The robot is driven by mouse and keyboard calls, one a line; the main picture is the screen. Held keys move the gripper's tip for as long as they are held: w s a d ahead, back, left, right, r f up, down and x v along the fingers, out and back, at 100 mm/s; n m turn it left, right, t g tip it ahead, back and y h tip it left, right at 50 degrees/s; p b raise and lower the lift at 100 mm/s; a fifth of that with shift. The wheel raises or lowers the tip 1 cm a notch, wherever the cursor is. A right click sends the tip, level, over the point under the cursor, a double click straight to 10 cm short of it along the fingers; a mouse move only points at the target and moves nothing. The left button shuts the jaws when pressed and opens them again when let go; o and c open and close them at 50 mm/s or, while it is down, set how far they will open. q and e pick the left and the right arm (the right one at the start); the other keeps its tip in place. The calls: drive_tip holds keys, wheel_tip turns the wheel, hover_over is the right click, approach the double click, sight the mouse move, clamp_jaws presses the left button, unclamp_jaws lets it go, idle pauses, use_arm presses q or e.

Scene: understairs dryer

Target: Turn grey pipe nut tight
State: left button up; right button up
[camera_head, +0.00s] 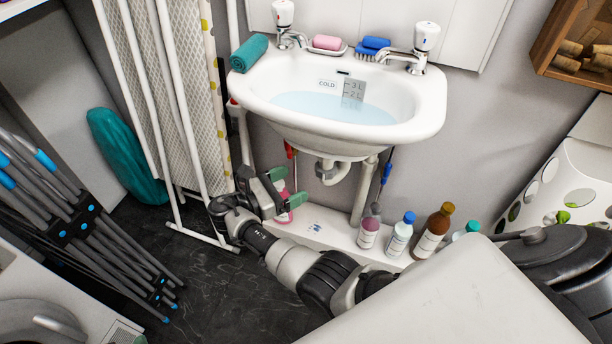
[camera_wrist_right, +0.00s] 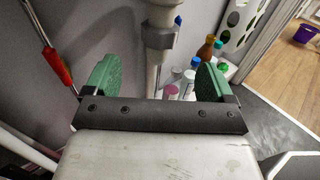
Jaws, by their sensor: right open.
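The grey pipe nut (camera_wrist_right: 161,38) is a collar around the upright white pipe (camera_wrist_right: 160,70) in the right wrist view. In the head view, the white trap and pipe (camera_head: 333,172) hang under the basin; I cannot clearly make out the nut there. My right gripper (camera_head: 286,187) is beside the pipework, to its left in the head view. Its green-padded fingers stand wide apart and empty (camera_wrist_right: 157,80). In the wrist view the pipe and nut appear beyond the gap between them, apart from both pads. A small green bit at the head view's bottom left may be my left gripper's tip.
The basin (camera_head: 430,110) holds water. Several bottles (camera_head: 398,235) stand on the white ledge (camera_head: 315,232) below. A red-handled tool (camera_wrist_right: 55,65) is left of the fingers. A drying rack (camera_head: 165,120) and folded grey frame (camera_head: 75,215) stand left. Dark floor between is clear.

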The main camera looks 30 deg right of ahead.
drive_tip(key=shift+a, duration=0.6)
